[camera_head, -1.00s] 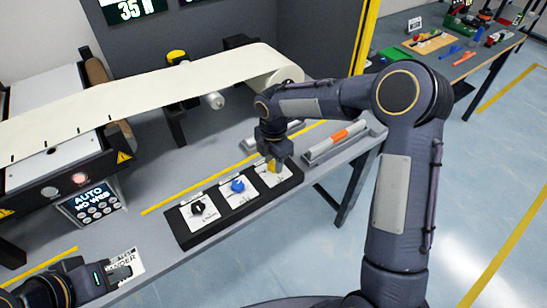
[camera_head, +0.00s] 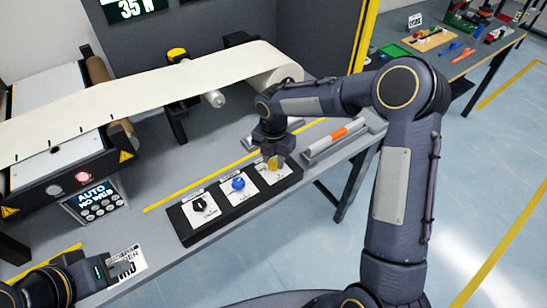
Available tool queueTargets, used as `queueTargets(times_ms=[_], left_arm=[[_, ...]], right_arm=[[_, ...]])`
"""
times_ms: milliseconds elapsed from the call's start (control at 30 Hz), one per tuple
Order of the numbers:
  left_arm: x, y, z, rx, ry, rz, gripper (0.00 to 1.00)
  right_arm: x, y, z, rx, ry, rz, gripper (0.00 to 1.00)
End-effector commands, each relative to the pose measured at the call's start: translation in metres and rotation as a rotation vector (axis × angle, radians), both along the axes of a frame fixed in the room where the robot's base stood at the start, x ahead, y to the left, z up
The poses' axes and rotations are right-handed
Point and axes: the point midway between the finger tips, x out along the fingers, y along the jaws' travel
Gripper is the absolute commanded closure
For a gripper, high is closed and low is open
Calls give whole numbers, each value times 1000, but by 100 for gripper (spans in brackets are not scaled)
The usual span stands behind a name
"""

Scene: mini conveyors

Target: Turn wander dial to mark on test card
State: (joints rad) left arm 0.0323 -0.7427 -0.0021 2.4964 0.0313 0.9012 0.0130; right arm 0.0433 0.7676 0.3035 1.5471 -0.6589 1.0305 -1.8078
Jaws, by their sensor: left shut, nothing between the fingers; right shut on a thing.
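A black panel (camera_head: 187,237) on the table's front edge carries three dials on white plates. The left dial is black (camera_head: 200,206), the middle one is blue (camera_head: 238,184), and the right one is yellow (camera_head: 273,163). My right gripper (camera_head: 273,158) points down over the right plate and is shut on the yellow dial, hiding part of it. A white test card (camera_head: 130,259) with dark print lies at the table's front left. My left gripper (camera_head: 124,268) is shut and empty at the card, covering part of its print. The dial markings are too small to read.
A cream web (camera_head: 150,88) runs over rollers behind the panel. A machine with an AUTO screen (camera_head: 91,196) stands at the left. A grey tray with an orange-banded rod (camera_head: 338,136) lies right of the panel.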

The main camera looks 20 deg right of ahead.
Motion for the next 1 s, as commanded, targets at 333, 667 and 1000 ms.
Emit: queueTargets(times_ms=[333,667,1000], left_arm=[[0,0,0,0,0,0,100],[0,0,0,0,0,0,100],[0,0,-5,0,0,0,100]], right_arm=[[0,0,0,-1,-1,-2,49],[0,0,2,0,-1,-2,46],[1,0,51,0,-4,-2,46]])
